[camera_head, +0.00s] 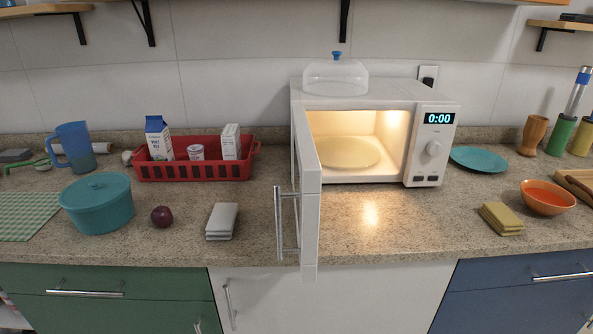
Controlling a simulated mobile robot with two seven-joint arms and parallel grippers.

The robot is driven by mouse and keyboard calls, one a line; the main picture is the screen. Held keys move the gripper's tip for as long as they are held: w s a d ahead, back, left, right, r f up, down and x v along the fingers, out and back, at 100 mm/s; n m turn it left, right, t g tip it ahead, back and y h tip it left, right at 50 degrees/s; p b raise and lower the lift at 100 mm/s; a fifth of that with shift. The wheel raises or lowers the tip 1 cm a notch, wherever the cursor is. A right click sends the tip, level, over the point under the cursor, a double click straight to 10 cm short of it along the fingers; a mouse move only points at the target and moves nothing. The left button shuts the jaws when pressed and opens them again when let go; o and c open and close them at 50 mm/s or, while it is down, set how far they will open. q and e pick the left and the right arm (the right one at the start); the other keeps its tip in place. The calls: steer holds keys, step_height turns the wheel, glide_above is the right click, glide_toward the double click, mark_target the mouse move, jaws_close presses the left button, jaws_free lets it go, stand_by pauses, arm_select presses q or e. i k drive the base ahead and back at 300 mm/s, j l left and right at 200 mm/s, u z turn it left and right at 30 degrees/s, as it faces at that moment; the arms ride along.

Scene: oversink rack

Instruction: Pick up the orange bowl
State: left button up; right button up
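The orange bowl (548,198) stands upright on the counter at the right. Its rim and outer side show, and its inside is a redder orange. It looks empty. A folded yellow cloth (501,219) lies just left of it, and a wooden board (577,186) lies close on its right, cut off by the picture edge. Neither of my grippers shows in the head view.
A white microwave (440,150) stands mid-counter, its door (309,190) swung open past the counter edge. A teal plate (478,159) lies behind left of the bowl. A wooden cup (533,135) and green shaker (560,134) stand behind it. Counter before the microwave is clear.

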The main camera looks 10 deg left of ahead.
mark_target(543, 198)
steer(key=i+j+z, duration=0.1)
steer(key=j, duration=0.3)
steer(key=i+j+z, duration=0.1)
steer(key=j, duration=0.3)
steer(key=z, duration=1.25)
steer(key=i+l+u, duration=0.1)
steer(key=u, duration=0.35)
steer(key=l+u, duration=0.1)
steer(key=u, duration=0.3)
steer(key=i+l+u, duration=0.1)
steer(key=l+u, duration=0.15)
steer(key=i+l+u, duration=0.1)
steer(key=l+u, duration=0.2)
steer(key=l, duration=0.15)
steer(key=l+u, duration=0.15)
steer(key=l, duration=0.6)
steer(key=i, duration=0.05)
